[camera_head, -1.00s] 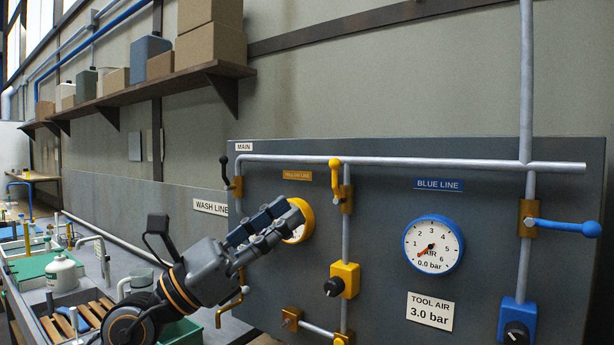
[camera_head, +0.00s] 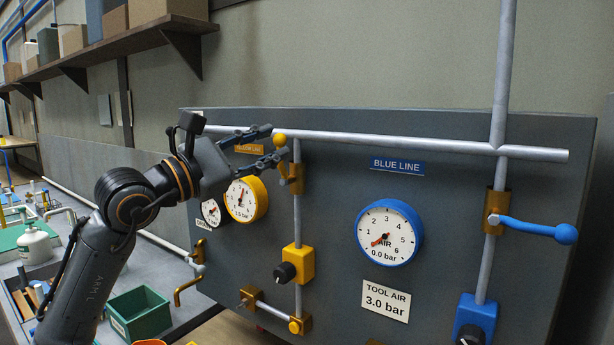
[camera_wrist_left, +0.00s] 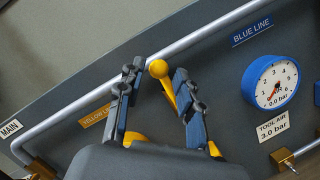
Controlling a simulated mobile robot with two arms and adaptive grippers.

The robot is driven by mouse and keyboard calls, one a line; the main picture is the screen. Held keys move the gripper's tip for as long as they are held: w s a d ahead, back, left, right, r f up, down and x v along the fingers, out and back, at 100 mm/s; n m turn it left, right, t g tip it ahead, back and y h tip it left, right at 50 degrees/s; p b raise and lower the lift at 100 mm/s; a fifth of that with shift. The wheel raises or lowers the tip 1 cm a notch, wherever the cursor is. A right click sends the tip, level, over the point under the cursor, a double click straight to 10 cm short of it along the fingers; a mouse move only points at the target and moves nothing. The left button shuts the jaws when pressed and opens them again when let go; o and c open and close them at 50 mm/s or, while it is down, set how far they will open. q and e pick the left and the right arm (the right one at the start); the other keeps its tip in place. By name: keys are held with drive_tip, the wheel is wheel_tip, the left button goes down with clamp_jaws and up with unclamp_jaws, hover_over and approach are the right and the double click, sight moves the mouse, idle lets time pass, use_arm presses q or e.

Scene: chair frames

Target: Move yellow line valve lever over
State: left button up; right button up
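The yellow line valve lever (camera_head: 280,142) has a round yellow knob and stands roughly upright, knob up, on its brass valve body (camera_head: 291,180) on the vertical yellow line pipe. My left gripper (camera_head: 280,141) reaches in from the left with its fingers apart, one above and one below the knob. In the left wrist view the lever (camera_wrist_left: 167,88) stands between the two open fingers (camera_wrist_left: 158,70), with a visible gap to the left finger; contact on the right one is unclear. My right gripper is out of view.
A silver main pipe (camera_head: 430,147) runs just behind the fingers. The blue gauge (camera_head: 388,232) and blue lever (camera_head: 540,229) are further right. Below are a yellow regulator (camera_head: 297,265) and a green bin (camera_head: 138,312). A shelf (camera_head: 120,45) hangs upper left.

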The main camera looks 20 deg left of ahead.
use_arm(q)
drive_tip(key=shift+w+d+r+p, duration=0.35)
drive_tip(key=shift+w+r+p, duration=0.1)
drive_tip(key=shift+w+p, duration=0.1)
drive_tip(key=shift+f+b, duration=0.3)
drive_tip(key=shift+b, duration=0.1)
drive_tip(key=shift+c, duration=2.6)
drive_tip(key=shift+d, duration=0.15)
drive_tip(key=shift+c, duration=0.2)
drive_tip(key=shift+s+d+f, duration=0.1)
drive_tip(key=shift+d+f, duration=0.1)
drive_tip(key=shift+d, duration=0.15)
drive_tip(key=shift+s+d+f, duration=0.1)
drive_tip(key=shift+s+d, duration=0.1)
drive_tip(key=shift+d, duration=0.3)
drive_tip(key=shift+c, duration=0.3)
drive_tip(key=shift+d, duration=0.1)
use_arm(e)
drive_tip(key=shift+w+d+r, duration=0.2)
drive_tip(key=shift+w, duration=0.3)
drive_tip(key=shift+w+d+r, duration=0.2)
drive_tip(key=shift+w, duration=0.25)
